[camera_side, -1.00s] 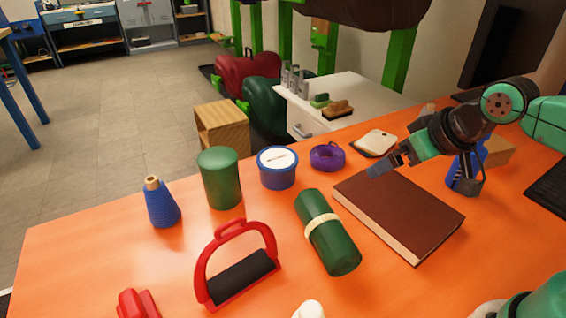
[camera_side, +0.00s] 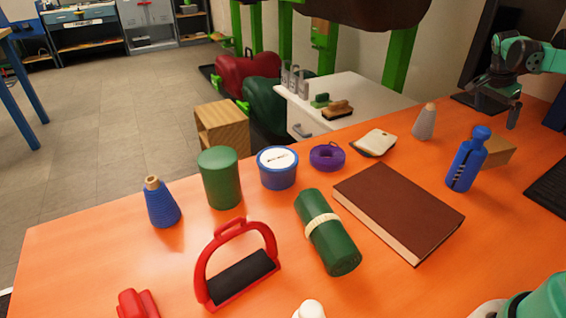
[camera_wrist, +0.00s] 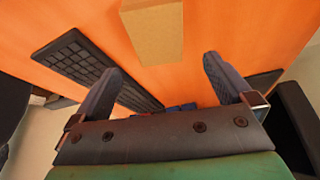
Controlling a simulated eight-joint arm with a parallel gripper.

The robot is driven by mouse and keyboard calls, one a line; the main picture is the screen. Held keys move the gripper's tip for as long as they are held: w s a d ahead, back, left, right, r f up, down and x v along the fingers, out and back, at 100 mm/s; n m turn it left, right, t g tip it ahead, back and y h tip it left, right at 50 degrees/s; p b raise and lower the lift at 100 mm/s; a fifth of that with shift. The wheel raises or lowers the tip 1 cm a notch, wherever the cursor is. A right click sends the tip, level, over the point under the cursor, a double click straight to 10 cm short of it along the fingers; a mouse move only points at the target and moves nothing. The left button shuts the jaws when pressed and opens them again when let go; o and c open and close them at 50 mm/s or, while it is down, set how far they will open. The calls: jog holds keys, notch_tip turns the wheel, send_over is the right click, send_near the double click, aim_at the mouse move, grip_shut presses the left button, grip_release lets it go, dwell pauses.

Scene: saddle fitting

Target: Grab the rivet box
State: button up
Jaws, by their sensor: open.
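A plain tan-brown box (camera_side: 497,152), which looks like the rivet box, sits at the right of the orange table, partly hidden behind a blue bottle. In the wrist view the box (camera_wrist: 152,28) shows at the top, beyond my fingertips and roughly between their lines, cut off by the frame edge. No label on it is readable. My gripper (camera_side: 497,107) is open and empty, above the table's far right and apart from the box. Its two spread fingers also show in the wrist view (camera_wrist: 163,66).
The blue bottle (camera_side: 467,160) stands close in front of the box. A grey cone (camera_side: 424,122) stands to its left, and a brown book (camera_side: 398,212) lies nearer. A black keyboard (camera_wrist: 90,65) lies beside the box. Orange table shows around the box in the wrist view.

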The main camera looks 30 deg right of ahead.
aim_at(491, 143)
jog(key=x, duration=0.6)
jog(key=shift+s+d+f, duration=0.2)
jog(key=shift+d, duration=0.1)
jog(key=shift+a+x, duration=0.2)
jog(key=shift+x, duration=2.7)
jog(key=shift+s+f, duration=0.1)
jog(key=shift+f, duration=0.2)
jog(key=c, duration=1.5)
jog(key=shift+r, duration=0.1)
